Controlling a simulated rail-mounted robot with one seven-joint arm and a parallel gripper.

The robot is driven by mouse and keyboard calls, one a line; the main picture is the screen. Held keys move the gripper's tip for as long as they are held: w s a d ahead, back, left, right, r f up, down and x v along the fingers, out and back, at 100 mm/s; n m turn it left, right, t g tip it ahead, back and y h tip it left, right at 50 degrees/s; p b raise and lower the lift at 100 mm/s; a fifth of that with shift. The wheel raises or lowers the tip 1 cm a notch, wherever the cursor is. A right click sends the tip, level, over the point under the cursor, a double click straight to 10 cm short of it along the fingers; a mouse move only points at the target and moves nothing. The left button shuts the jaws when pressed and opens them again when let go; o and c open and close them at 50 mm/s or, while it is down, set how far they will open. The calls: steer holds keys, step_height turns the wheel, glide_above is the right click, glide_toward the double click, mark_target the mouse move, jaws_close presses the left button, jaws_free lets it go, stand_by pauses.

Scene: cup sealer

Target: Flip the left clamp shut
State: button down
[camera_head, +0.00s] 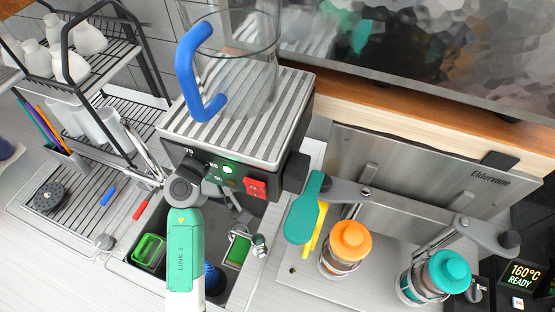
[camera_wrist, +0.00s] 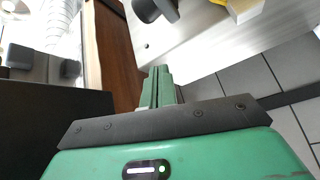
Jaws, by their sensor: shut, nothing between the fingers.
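The left clamp (camera_head: 345,190) is a grey lever with a dark round knob, above the cup with the orange top (camera_head: 350,240) in the head view. A dark knob on a grey arm (camera_wrist: 155,8) shows at the top of the wrist view, probably a clamp. My gripper (camera_wrist: 160,72) is shut and empty, its green fingertips apart from that knob. I cannot make out my fingertips in the head view.
The right clamp (camera_head: 485,235) stands by a teal-topped cup (camera_head: 448,272). A ridged-top machine (camera_head: 240,110) with a blue-handled jug stands to the left. A steel back plate (camera_head: 430,175) and a wooden ledge (camera_head: 400,100) lie behind the clamps.

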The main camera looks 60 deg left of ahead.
mark_target(341, 188)
steer(key=x, duration=0.2)
steer(key=p+x, duration=0.1)
steer(key=x, duration=0.2)
steer(key=shift+d, duration=0.25)
steer(key=d, duration=0.1)
steer(key=s+f, duration=0.1)
steer(key=d+p, duration=0.1)
steer(key=shift+s+d+f, duration=0.3)
steer(key=shift+s+d, duration=0.05)
steer(key=shift+s, duration=0.05)
steer(key=shift+d, duration=0.15)
